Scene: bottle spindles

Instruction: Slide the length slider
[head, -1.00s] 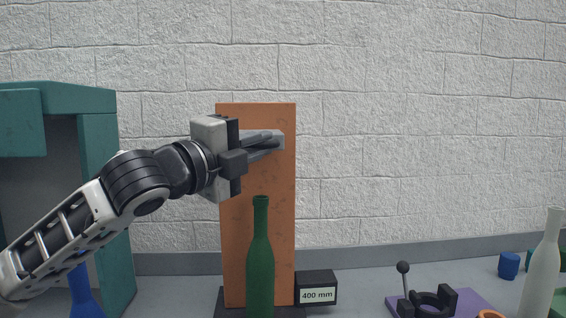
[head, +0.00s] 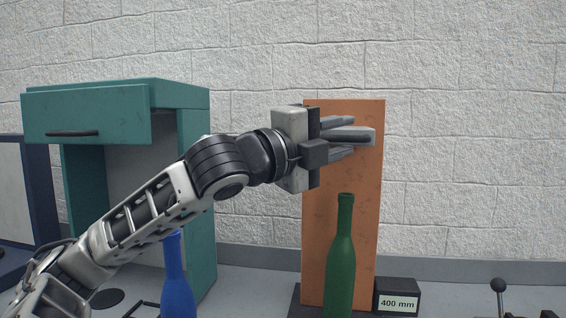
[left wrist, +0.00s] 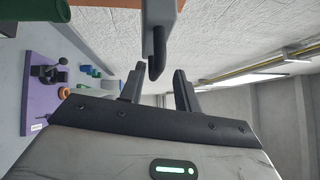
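The length slider is a grey bar (head: 362,136) on the upper part of an upright orange board (head: 343,215). In the left wrist view the grey bar (left wrist: 166,22) carries a dark hooked handle (left wrist: 157,55). My left gripper (head: 343,137) is in front of the board at the bar's height, its fingers spread. In the left wrist view the handle tip shows between the open fingers (left wrist: 158,85), apparently touching neither. A green bottle (head: 341,260) stands upright in front of the board. A black box (head: 398,295) beside it reads 400 mm. My right gripper is not in view.
A teal cabinet (head: 190,97) with a drawer stands at the left, behind my left arm. A blue bottle (head: 176,285) stands in front of it. A purple base (left wrist: 40,95) with a dark fixture and several small coloured objects shows in the left wrist view.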

